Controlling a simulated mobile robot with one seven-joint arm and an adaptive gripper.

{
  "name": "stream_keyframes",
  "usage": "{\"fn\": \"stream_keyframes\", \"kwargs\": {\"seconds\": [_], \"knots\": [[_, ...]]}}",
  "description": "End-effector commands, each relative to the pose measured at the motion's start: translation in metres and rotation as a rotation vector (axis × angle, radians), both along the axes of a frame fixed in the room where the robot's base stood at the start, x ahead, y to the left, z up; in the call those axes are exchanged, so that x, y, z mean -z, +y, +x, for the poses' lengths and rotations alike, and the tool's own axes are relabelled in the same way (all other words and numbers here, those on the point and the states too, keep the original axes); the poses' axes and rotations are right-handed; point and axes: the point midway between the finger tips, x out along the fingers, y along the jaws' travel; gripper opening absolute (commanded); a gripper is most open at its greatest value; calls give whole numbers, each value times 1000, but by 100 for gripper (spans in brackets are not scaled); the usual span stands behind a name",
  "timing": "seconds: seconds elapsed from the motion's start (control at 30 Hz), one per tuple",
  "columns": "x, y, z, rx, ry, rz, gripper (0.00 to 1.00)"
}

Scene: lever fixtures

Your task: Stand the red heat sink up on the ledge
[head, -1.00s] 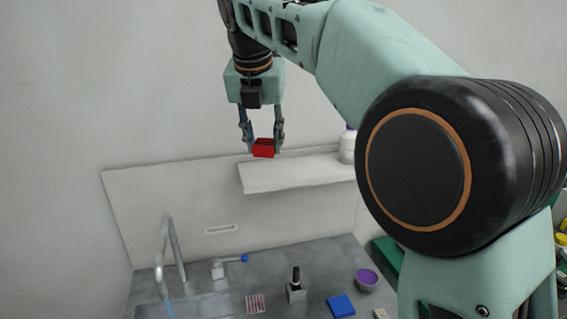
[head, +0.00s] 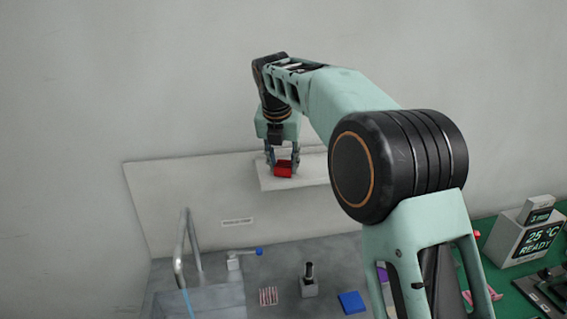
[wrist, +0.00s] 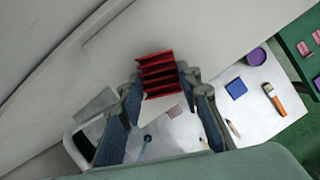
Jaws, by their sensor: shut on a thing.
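The red heat sink (head: 285,172) is held between the fingertips of my gripper (head: 282,163). In the wrist view the heat sink (wrist: 157,76) shows its parallel fins, with the fingers of my gripper (wrist: 162,82) on either side. The white ledge (head: 312,178) juts from the back wall panel, and the heat sink overlaps it in the head view. In the wrist view a broad pale surface, likely the ledge (wrist: 205,40), lies beyond the heat sink. I cannot tell whether the heat sink touches the ledge. My arm hides the ledge's right end.
A purple bowl (wrist: 257,57) shows in the wrist view.

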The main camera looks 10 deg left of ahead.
Motion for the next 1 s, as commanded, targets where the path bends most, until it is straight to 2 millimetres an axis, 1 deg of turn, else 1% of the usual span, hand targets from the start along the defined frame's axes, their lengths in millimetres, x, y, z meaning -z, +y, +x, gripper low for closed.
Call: {"fn": "stream_keyframes", "kwargs": {"seconds": [0.37, 0.4, 0.53, 0.83, 0.93, 1.0], "knots": [[4, 0, 0, 1, 0, 0, 8], [4, 0, 0, 1, -1, 0, 34], [4, 0, 0, 1, 0, 0, 48], [3, 0, 0, 1, -1, 0, 49], [-4, 0, -1, 1, -2, 1, 49], [-14, 0, -5, 0, -3, 2, 49]]}}
